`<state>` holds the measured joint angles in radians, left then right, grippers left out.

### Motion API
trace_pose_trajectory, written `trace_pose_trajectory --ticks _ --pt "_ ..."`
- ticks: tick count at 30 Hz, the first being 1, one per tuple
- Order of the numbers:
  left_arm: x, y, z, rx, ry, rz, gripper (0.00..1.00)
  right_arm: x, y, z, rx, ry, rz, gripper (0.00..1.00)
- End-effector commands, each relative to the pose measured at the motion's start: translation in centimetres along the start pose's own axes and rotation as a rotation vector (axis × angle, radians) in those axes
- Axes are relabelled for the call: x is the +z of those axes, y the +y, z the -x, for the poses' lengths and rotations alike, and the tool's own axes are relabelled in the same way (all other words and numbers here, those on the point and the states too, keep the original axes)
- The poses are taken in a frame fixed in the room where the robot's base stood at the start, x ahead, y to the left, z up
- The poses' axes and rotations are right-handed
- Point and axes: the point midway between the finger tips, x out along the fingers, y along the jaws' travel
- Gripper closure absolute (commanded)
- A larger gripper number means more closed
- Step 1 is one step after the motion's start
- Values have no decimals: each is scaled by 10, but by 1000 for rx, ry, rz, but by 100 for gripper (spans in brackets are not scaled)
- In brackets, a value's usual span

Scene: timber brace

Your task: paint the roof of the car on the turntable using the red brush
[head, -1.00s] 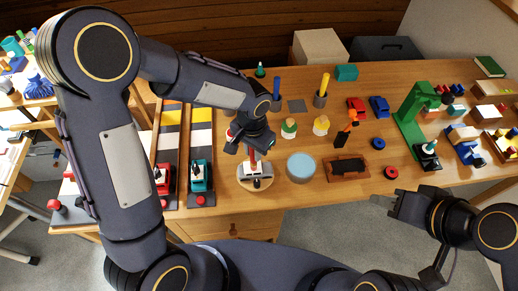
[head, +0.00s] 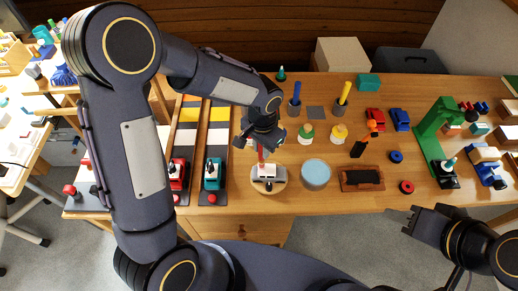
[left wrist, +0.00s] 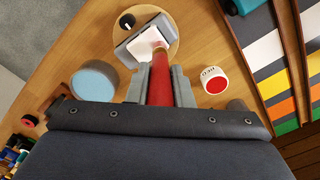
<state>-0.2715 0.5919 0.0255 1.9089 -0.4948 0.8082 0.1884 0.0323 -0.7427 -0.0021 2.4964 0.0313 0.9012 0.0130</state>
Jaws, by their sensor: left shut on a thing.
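The car (head: 268,171), grey with a white roof, sits on the round wooden turntable (head: 270,189) near the table's front edge. It also shows in the left wrist view (left wrist: 135,45). My left gripper (head: 262,143) is shut on the red brush (left wrist: 160,82) and holds it upright over the car, handle between the fingers. The brush's lower end is at the white roof (left wrist: 150,43); I cannot tell whether it touches. The roof looks mostly white, with a faint pinkish patch by the brush. My right gripper (head: 412,221) is open and empty, off the table's front edge.
A light-blue-topped round container (head: 316,174) stands right of the turntable. A white pot with a red top (left wrist: 213,80) is close by the left gripper. Red (head: 178,175) and teal (head: 213,174) toy vehicles stand on the left. A brown tray (head: 362,187) lies on the right.

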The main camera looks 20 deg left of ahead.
Motion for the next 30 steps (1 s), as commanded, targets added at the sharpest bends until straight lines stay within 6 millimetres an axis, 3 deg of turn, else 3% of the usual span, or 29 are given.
trace_pose_trajectory --ticks 9,16,30 --pt "-20 24 -2 3 -2 -3 100 2 2 -3 0 0 0 64" --pt "-27 31 0 3 -1 -2 100 2 2 -4 0 0 0 64" --pt "-2 4 2 2 -1 1 100 2 2 -5 0 0 0 64"
